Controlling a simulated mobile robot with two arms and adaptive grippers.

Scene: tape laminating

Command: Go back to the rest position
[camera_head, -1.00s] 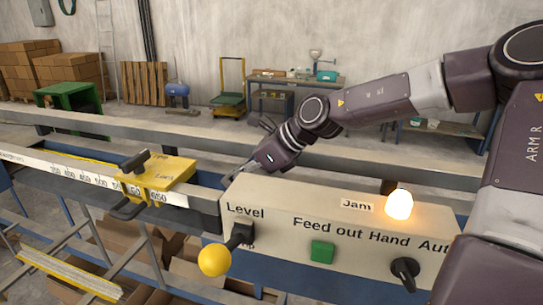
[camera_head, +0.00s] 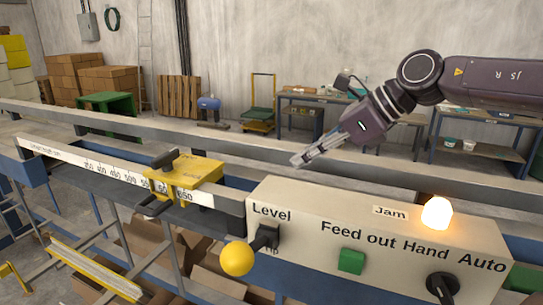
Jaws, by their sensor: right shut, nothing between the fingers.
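My right gripper (camera_head: 303,160) is shut and empty. It points left and down, above the back of the beige control box and in front of the rear rail. The control box (camera_head: 320,213) carries a level lever with a yellow ball (camera_head: 237,259), a green button (camera_head: 351,261), a black knob (camera_head: 442,286) and a lit jam lamp (camera_head: 437,213). The gripper touches none of these. My left gripper is not in view.
A yellow slider block (camera_head: 190,176) with a black handle sits on the scaled rail (camera_head: 70,158) left of the box. A long grey rail (camera_head: 240,140) runs behind. Workbenches (camera_head: 480,125), boxes (camera_head: 110,78) and a green cart stand at the back wall.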

